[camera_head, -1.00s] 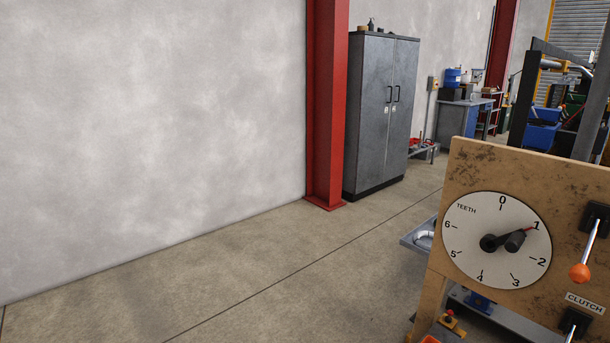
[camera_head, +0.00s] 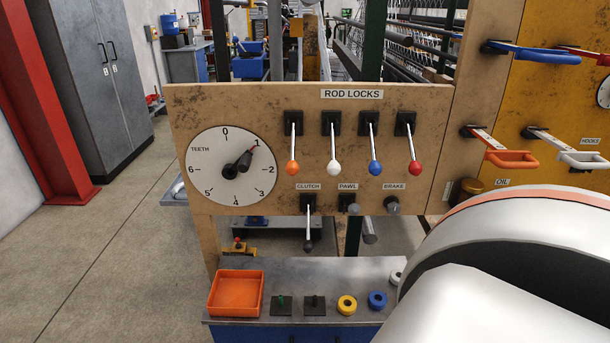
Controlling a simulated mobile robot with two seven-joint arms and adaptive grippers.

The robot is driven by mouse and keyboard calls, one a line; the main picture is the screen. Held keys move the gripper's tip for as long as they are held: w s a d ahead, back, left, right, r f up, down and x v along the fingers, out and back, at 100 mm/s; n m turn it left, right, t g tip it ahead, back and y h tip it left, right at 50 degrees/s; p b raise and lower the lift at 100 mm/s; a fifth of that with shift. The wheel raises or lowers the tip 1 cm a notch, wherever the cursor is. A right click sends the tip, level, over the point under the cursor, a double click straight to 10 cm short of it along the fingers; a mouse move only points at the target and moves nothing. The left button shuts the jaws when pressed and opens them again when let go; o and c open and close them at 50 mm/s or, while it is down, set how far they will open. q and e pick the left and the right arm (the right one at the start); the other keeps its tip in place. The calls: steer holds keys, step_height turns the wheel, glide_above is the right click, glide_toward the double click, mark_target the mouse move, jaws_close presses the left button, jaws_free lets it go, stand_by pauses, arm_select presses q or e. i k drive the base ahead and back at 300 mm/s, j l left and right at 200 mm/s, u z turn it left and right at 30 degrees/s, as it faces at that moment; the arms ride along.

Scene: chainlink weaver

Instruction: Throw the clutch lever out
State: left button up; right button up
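The clutch lever (camera_head: 308,226) is a short metal rod with a dark knob, hanging downward from a black mount under the CLUTCH label on the tan panel (camera_head: 270,112). The pawl lever (camera_head: 349,203) and brake lever (camera_head: 392,205) sit to its right, their dark knobs facing me. A white arm link of mine with a reddish band fills the lower right. Neither gripper shows, and nothing is seen touching the clutch lever.
Above are rod lock levers with orange (camera_head: 292,167), white (camera_head: 334,167), blue (camera_head: 375,167) and red (camera_head: 415,167) knobs. A teeth dial (camera_head: 215,178) points near 1. Below, a bench (camera_head: 330,272) holds an orange tray (camera_head: 237,293) and small parts. Open floor lies left.

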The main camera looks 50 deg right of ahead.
mark_target(308, 246)
steer(key=z, duration=1.5)
